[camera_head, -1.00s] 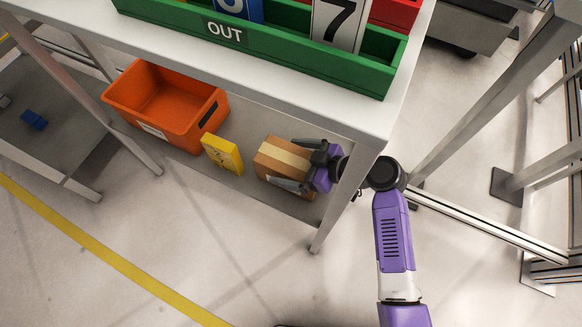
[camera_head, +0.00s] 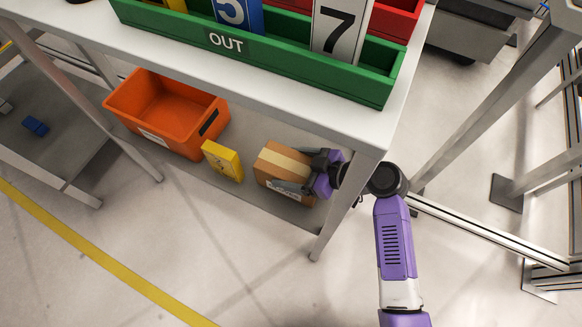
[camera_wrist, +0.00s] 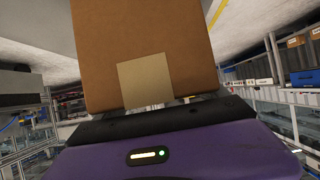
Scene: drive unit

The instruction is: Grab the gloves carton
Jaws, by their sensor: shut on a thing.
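A brown cardboard carton (camera_head: 277,170) with a tan tape strip and a white label stands on the table's lower shelf. The label is too small to read, so I take it as the gloves carton. My gripper (camera_head: 305,172) is shut on the carton from the right, one finger on its far side and one on its near side. In the wrist view the carton (camera_wrist: 144,45) fills the space in front of my gripper (camera_wrist: 150,112), with its tape end facing the palm. The fingers are mostly hidden there.
A yellow box (camera_head: 222,160) stands left of the carton, and an orange bin (camera_head: 165,110) farther left. The white tabletop (camera_head: 290,98) hangs over the shelf. A table leg (camera_head: 340,205) stands close to my wrist.

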